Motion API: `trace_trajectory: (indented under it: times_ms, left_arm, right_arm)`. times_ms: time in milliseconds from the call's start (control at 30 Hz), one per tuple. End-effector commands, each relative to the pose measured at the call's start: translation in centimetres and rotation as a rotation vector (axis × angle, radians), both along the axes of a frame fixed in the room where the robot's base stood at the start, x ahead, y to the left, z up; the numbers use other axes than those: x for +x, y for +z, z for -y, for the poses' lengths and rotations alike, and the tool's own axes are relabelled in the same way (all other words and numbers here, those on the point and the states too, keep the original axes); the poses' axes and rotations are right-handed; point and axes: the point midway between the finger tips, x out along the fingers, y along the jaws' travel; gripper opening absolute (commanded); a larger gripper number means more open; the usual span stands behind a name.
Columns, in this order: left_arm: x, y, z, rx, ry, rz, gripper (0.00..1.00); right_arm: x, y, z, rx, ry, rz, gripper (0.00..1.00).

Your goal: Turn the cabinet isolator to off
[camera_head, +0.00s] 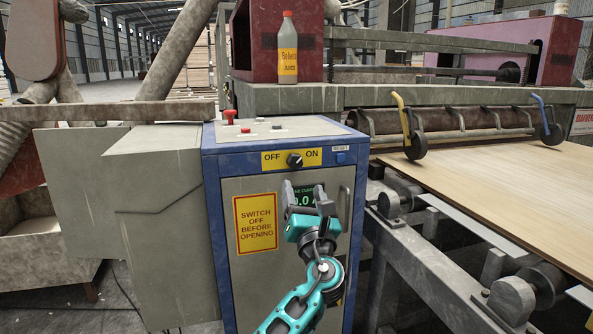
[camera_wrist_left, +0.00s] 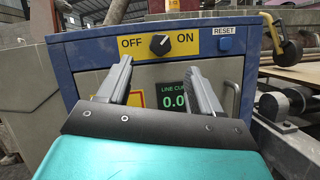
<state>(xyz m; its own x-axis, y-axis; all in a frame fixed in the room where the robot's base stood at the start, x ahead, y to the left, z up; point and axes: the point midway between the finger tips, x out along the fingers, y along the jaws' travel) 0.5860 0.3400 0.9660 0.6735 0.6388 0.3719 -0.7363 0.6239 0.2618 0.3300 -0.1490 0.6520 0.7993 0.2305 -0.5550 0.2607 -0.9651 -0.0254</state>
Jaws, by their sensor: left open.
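The isolator is a black rotary knob (camera_head: 294,160) on a yellow OFF/ON plate on the upper front of the blue-framed cabinet (camera_head: 212,190). Its white mark appears to point up and right, toward ON. The knob (camera_wrist_left: 159,45) also shows in the left wrist view, straight ahead between the fingertips. My left gripper (camera_head: 304,187) is open and empty, just below and in front of the knob. In the left wrist view its fingers (camera_wrist_left: 160,66) are spread and point toward the plate, apart from the knob. My right gripper is in neither view.
A blue reset button (camera_head: 340,158) sits right of the plate. A green display (camera_head: 306,196) is partly hidden behind my gripper. A vertical handle (camera_head: 343,205) and a warning sign (camera_head: 256,223) are on the door. A red button (camera_head: 229,116) and an orange-labelled bottle (camera_head: 288,50) stand above.

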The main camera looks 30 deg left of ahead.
Motion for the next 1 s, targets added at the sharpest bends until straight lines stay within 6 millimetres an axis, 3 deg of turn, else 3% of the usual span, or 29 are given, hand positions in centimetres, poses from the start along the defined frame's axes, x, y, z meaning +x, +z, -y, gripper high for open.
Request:
trace_trajectory:
  times_ms: [200,433,867,1000]
  left_arm:
    - [3.2,1.7,-3.1,-0.001,0.000,0.002,0.65]
    - [5.6,3.0,-5.3,-0.003,-0.001,0.001,0.65]
    - [6.3,3.4,-6.0,-0.004,-0.003,0.000,0.65]
    - [6.3,3.4,-6.0,-0.004,-0.003,0.000,0.53]
  right_arm:
    - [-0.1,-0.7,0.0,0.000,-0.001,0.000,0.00]
    - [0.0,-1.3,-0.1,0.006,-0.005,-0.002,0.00]
    - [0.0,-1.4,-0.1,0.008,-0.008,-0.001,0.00]
    - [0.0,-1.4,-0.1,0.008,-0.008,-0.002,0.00]
